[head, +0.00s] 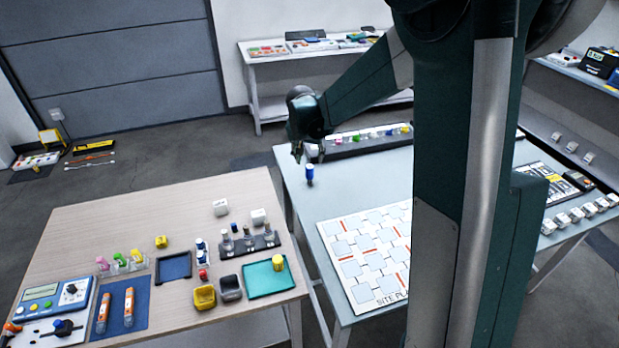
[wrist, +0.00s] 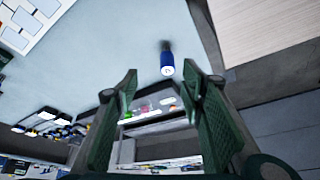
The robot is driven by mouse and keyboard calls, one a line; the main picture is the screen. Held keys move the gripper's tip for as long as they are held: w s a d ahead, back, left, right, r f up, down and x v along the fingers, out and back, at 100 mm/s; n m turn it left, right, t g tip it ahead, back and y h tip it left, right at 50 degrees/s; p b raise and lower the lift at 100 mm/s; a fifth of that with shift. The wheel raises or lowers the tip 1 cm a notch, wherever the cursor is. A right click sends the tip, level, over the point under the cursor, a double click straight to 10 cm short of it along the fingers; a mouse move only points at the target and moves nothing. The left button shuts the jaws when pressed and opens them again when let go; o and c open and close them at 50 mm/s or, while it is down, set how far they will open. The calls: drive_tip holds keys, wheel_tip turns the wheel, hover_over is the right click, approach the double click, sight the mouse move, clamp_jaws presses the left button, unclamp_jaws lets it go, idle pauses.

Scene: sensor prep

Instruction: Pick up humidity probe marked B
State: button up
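A small blue cylinder with a dark lower part (head: 309,174) stands upright near the far left corner of the grey-blue table (head: 345,190). It may be a humidity probe; I cannot read a B on it. In the wrist view the blue cylinder (wrist: 167,63) shows its pale end, with a mark too small to read, just beyond the fingertips. My gripper (head: 309,156) is just above the cylinder in the head view. In the wrist view my gripper (wrist: 159,73) has its two green fingers spread apart with nothing held between them.
A dark rack with several coloured pieces (head: 372,139) lies along the table's back. A white site plan grid (head: 345,268) covers the table's front. The wooden table (head: 120,218) at left holds trays, bottles and small parts. My arm hides part of the right side.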

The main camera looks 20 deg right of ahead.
drive_tip(key=m+p, duration=0.1)
drive_tip(key=m, duration=0.1)
approach(309, 168)
drive_tip(key=shift+g, duration=0.4)
drive_tip(key=x, duration=0.5)
drive_tip(key=shift+w+d+r, duration=0.1)
drive_tip(key=shift+w+r, duration=0.05)
drive_tip(key=shift+w, duration=0.2)
drive_tip(key=shift+x, duration=1.3)
drive_tip(key=shift+b+x, duration=0.3)
drive_tip(key=shift+x, duration=2.3)
drive_tip(key=shift+c, duration=0.7)
drive_tip(key=c, duration=0.9)
